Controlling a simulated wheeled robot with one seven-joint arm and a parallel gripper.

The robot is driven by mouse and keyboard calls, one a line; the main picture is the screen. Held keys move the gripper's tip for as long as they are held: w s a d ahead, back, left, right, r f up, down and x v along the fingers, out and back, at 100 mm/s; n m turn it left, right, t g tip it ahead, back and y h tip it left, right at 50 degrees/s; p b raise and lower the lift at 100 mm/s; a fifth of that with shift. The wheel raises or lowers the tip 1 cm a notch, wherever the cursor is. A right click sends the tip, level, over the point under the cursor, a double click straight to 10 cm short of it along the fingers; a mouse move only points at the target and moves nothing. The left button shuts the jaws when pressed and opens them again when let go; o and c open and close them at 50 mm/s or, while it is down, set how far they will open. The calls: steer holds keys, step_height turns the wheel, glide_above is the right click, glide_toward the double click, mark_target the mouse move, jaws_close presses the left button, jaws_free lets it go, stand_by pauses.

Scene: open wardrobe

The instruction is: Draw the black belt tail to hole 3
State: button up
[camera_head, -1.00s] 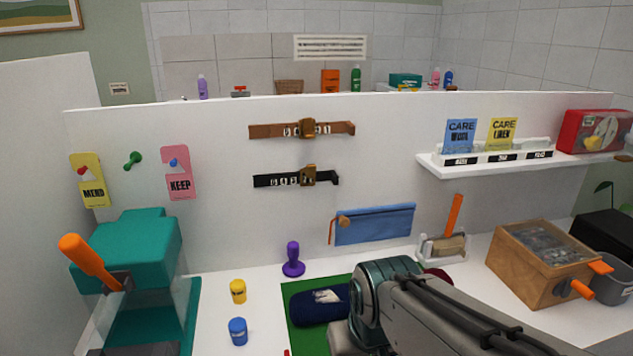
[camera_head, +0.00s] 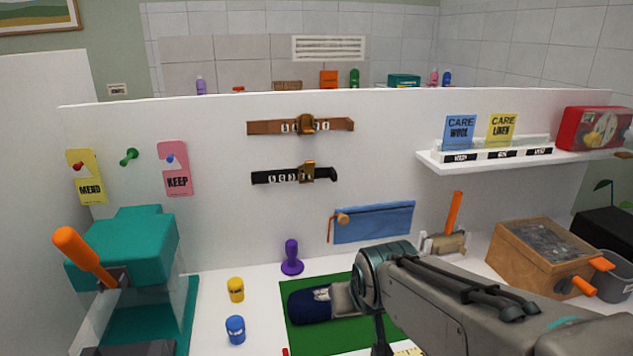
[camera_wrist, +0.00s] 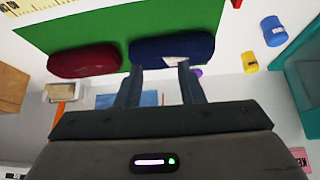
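The black belt (camera_head: 270,178) is mounted level on the white upright panel, below a brown belt (camera_head: 270,127). Its bronze buckle (camera_head: 307,171) sits right of the white number marks, and a short tail (camera_head: 327,173) sticks out to the right of the buckle. The marks are too small to read surely. My gripper (camera_wrist: 160,66) is open and empty in the wrist view, its fingers pointing towards a dark blue roll (camera_wrist: 172,46). In the head view my gripper (camera_head: 330,296) is low at that roll, well below the belt. I cannot tell whether it touches the roll.
The blue roll and a dark red roll (camera_wrist: 85,60) lie on a green mat (camera_head: 330,336). The panel around the belt is clear.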

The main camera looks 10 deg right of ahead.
steer(key=w+d+r+t+b, duration=0.25)
steer(key=w+t, duration=0.25)
steer(key=w, duration=0.5)
steer(key=t+b, duration=0.3)
steer(key=t, duration=0.4)
glide_toward(335, 176)
steer(key=shift+n+y, duration=0.3)
steer(key=shift+n, duration=0.1)
steer(key=w, duration=0.3)
steer(key=w+p, duration=0.1)
steer(key=w, duration=0.2)
steer(key=w+p, duration=0.1)
steer(key=w, duration=0.2)
steer(key=shift+w+d+r, duration=0.15)
steer(key=shift+w+r, duration=0.15)
steer(key=shift+w, duration=0.1)
steer(key=shift+c, duration=0.3)
jaws_close()
